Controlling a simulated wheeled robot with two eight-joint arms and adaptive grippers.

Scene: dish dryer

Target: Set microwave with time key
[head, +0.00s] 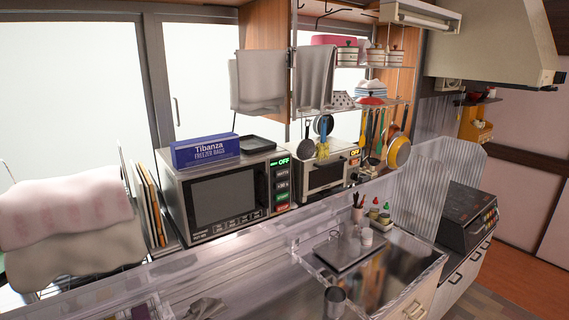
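The microwave (222,195) stands on the counter left of centre with its dark-windowed door shut. Its control panel (283,185) is on the right side of its front. The green display (283,161) at the top of the panel reads OFF. Below it are a key that seems to read WATTS (282,174), a +30 s key (282,186), a green key (282,197) and a red key (282,208). A row of small buttons (235,223) runs along the bottom of the front; their labels are too small to read. Neither gripper can be made out in this view.
A blue freezer bag box (205,150) and a dark tray (258,143) lie on the microwave. A toaster oven (327,172) stands to its right. Cutting boards (149,200) stand at its left. Towels (260,80) hang above.

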